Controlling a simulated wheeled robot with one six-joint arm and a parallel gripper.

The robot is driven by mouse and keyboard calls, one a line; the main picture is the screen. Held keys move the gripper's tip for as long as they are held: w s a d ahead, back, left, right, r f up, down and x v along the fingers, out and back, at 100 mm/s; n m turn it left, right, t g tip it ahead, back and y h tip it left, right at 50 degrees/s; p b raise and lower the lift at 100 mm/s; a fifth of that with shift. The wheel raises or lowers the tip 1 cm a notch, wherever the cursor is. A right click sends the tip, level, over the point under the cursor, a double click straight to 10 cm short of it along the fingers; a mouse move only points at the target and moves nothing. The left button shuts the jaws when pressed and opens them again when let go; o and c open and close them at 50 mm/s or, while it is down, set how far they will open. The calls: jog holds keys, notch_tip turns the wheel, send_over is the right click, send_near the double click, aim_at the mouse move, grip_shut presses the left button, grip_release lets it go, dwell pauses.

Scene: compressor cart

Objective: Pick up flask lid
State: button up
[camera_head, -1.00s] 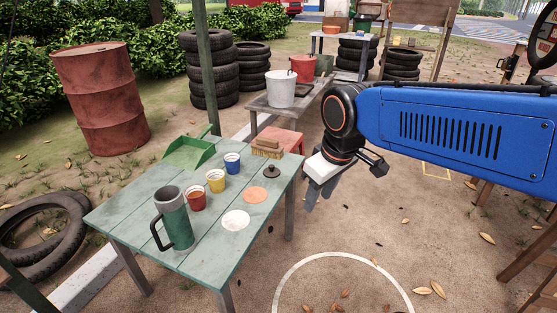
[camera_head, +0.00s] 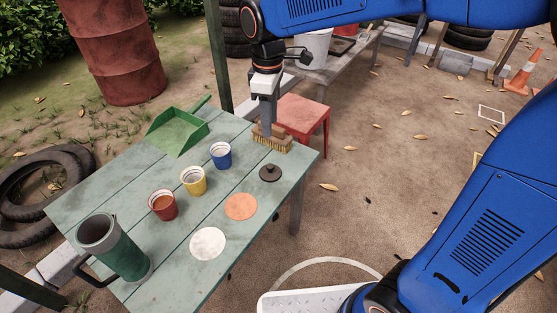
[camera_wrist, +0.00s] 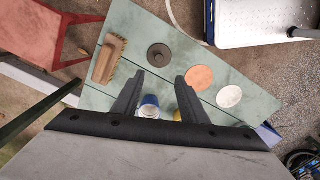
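The flask lid (camera_head: 270,173) is a small dark round disc with a knob, lying on the green plank table near its right edge. It also shows in the wrist view (camera_wrist: 159,55), just beyond the gap between my fingertips. My gripper (camera_head: 268,128) points down over the table's back right part, in front of the brush in the head view. In the wrist view my gripper (camera_wrist: 160,77) has its fingers apart with nothing held. The green flask (camera_head: 122,256), with a grey rim and dark handle, stands upright and open at the table's front left.
A wooden brush (camera_head: 272,138) lies close behind the lid. An orange disc (camera_head: 241,206) and a white disc (camera_head: 208,244) lie in front. Red (camera_head: 162,205), yellow (camera_head: 193,181) and blue (camera_head: 221,155) cups and a green dustpan (camera_head: 178,133) stand left. A red stool (camera_head: 303,117) is behind.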

send_over(269, 166)
jog(key=f, duration=1.2)
jog(key=shift+d, duration=0.25)
jog(key=shift+a+f, duration=0.15)
jog(key=shift+f, duration=1.25)
jog(key=shift+a+f, duration=0.1)
jog(key=shift+f, duration=1.25)
grip_shut()
